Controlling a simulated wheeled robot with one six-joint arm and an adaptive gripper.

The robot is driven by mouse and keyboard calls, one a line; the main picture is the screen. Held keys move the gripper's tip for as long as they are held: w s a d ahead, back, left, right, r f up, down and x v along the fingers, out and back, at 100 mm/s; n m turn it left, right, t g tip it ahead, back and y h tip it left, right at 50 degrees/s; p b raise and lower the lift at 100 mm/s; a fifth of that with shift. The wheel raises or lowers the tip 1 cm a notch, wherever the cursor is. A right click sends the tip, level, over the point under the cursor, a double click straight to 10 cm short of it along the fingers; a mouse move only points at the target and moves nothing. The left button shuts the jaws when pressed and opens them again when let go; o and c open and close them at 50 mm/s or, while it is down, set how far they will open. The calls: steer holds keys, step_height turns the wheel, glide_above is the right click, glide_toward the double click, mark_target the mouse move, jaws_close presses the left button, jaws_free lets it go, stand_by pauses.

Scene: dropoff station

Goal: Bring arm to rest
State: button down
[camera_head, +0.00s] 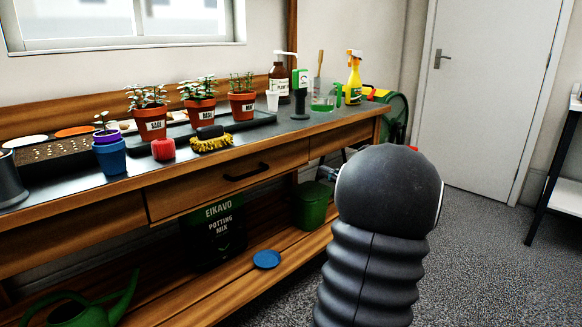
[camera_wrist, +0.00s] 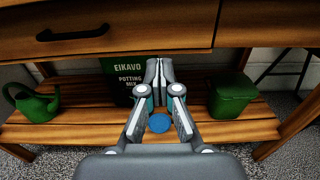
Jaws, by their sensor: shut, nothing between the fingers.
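My gripper (camera_wrist: 159,72) shows in the wrist view, its fingertips together and empty. It points toward the lower shelf of the wooden bench (camera_head: 225,165), below the drawer front. A blue disc (camera_wrist: 159,123) shows through the gap between the finger linkages and lies on the lower shelf; it also shows in the head view (camera_head: 266,259). In the head view my dark ribbed arm stands at the right of centre, and the gripper cannot be made out clearly there.
A potting mix bag (camera_head: 213,232), a green bin (camera_head: 312,204) and a green watering can (camera_head: 85,308) are on the lower shelf. Carpeted floor (camera_head: 480,240) is clear toward the door.

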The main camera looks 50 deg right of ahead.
steer(key=shift+a, duration=0.1)
steer(key=w+a+f+n+g+y, duration=0.1)
steer(key=w+a+n+g+y, duration=0.3)
steer(key=a, duration=0.7)
steer(key=s+a+n+g+y, duration=0.15)
steer(key=a+n, duration=0.45)
steer(key=a, duration=0.6)
steer(key=w+a+f+n+g+y, duration=0.1)
steer(key=w+a+n+g+y, duration=0.15)
steer(key=a+n, duration=0.6)
steer(key=s+a+f+n+g+h+p, duration=0.1)
steer(key=s+a+f+n+g+h, duration=0.1)
steer(key=s+a+n, duration=0.7)
steer(key=s+a+f+n+g+h+p, duration=0.1)
steer(key=s+a+f+n+g+h, duration=0.1)
steer(key=s+a+n+h, duration=0.3)
steer(key=shift+s+a+f+n, duration=0.5)
steer(key=shift+s+a+n, duration=1.4)
steer(key=shift+n, duration=0.15)
